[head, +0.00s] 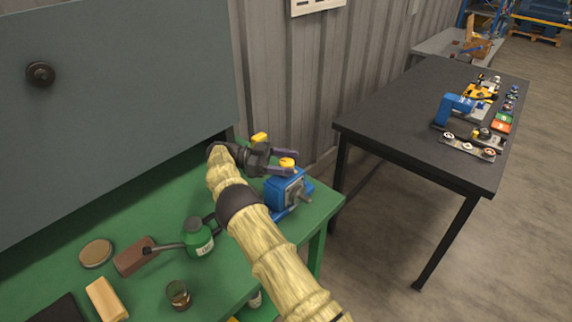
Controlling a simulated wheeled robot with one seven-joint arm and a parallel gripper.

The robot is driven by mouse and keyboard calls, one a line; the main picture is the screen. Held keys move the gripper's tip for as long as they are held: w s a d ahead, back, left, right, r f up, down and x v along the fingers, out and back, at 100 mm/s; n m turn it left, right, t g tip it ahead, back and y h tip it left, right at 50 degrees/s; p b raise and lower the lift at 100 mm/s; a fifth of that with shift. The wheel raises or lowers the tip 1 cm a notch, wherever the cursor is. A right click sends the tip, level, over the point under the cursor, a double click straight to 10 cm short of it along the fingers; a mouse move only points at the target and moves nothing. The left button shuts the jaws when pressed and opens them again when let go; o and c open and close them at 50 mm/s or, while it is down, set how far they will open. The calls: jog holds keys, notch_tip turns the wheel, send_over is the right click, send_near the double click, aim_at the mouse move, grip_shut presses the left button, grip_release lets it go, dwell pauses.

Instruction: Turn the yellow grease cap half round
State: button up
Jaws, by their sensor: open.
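A blue housing (290,190) with a grey front plate and a shaft stands near the right end of the green bench. A yellow grease cap (287,162) shows at its top. My gripper (289,162) reaches in from the left, its two dark fingers apart on either side of this cap. I cannot tell whether either finger touches it. A second yellow piece (260,138) shows just behind my gripper; what it sits on is hidden.
A grey panel (110,90) stands behind. A black table (430,120) with parts is at right.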

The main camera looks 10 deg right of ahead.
aim_at(286, 161)
notch_tip(286, 161, up, 9)
jog(key=shift+r, duration=0.15)
dwell(0.4)
